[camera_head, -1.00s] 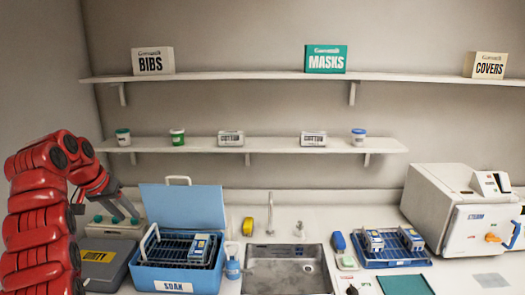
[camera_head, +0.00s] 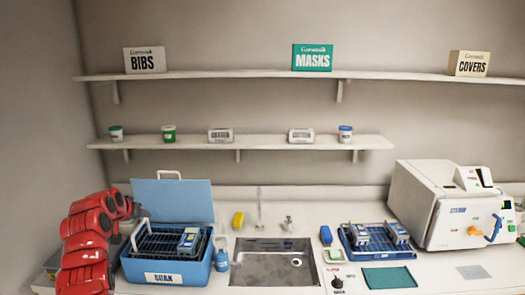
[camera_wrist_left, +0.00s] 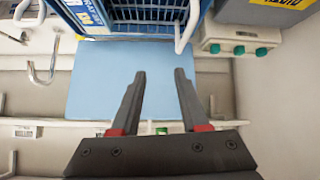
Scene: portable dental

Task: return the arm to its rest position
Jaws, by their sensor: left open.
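My red left arm (camera_head: 88,240) comes in at the lower left of the head view, its far end beside the blue SOAK box (camera_head: 168,270). In the left wrist view my left gripper (camera_wrist_left: 157,72) is open, with nothing between its two dark fingers. The box's light blue lid (camera_head: 175,200) stands raised, and it also fills the space behind the fingers in the wrist view (camera_wrist_left: 110,75). A wire rack with a blue and white pack (camera_head: 189,240) sits in the box. My right gripper is in neither view.
A sink (camera_head: 270,265) lies right of the box, with a blue bottle (camera_head: 221,258) between them. A blue tray (camera_head: 378,252) holding packs and a white sterilizer (camera_head: 440,205) stand farther right. A lower shelf (camera_head: 240,142) with small containers runs above the counter.

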